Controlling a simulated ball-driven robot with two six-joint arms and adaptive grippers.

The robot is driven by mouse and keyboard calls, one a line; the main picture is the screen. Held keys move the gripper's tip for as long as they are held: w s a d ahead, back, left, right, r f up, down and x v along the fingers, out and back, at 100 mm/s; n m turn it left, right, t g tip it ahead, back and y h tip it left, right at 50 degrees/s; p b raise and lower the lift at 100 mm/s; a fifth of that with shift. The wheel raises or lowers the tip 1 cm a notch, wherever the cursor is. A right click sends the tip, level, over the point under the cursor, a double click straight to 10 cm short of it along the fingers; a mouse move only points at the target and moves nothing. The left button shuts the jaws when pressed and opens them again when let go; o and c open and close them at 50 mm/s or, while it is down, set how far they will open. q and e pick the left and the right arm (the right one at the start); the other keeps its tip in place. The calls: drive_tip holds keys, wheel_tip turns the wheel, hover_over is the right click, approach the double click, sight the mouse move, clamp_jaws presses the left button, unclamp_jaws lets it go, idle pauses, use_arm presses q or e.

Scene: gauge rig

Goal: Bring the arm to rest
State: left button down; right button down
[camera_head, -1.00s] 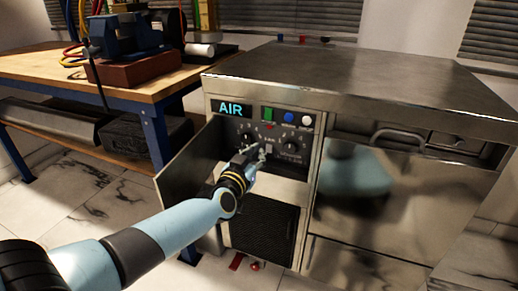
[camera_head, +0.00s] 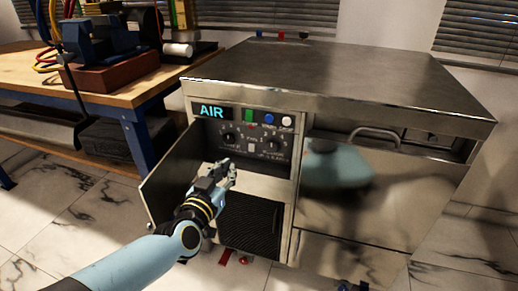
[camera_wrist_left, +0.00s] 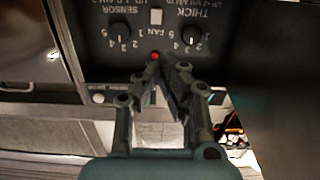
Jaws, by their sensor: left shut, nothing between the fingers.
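My left arm reaches in from the lower left of the head view. Its gripper (camera_head: 228,172) is shut and empty, in front of the open cabinet bay, below the control panel (camera_head: 248,142) and apart from it. In the left wrist view the two fingers (camera_wrist_left: 168,68) come together in front of the panel, which appears upside down. The panel has two black knobs (camera_wrist_left: 193,34), a white switch (camera_wrist_left: 156,16) and a red light (camera_wrist_left: 155,56) close by the fingertips in the picture. My right gripper is in neither view.
The metal cabinet (camera_head: 330,75) has a lit AIR sign (camera_head: 212,112), and its door (camera_head: 170,178) stands open left of my gripper. A wooden workbench (camera_head: 30,62) with a vise (camera_head: 100,40) stands at the left. Marble floor (camera_head: 70,215) lies clear in front.

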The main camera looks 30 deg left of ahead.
use_arm(q)
drive_tip(key=s+d+f+m+g+h+p, duration=0.25)
drive_tip(key=s+f+g, duration=0.45)
drive_tip(key=s+f, duration=1.4)
drive_tip(key=s+f+g, duration=0.4)
drive_tip(key=s+f, duration=0.2)
drive_tip(key=s, duration=0.8)
drive_tip(key=s+d+f+g, duration=0.1)
drive_tip(key=s+f+g, duration=0.4)
drive_tip(key=s, duration=0.9)
drive_tip(key=shift+s+d+f, duration=0.2)
drive_tip(key=shift+s+f, duration=0.05)
drive_tip(key=shift+f, duration=0.45)
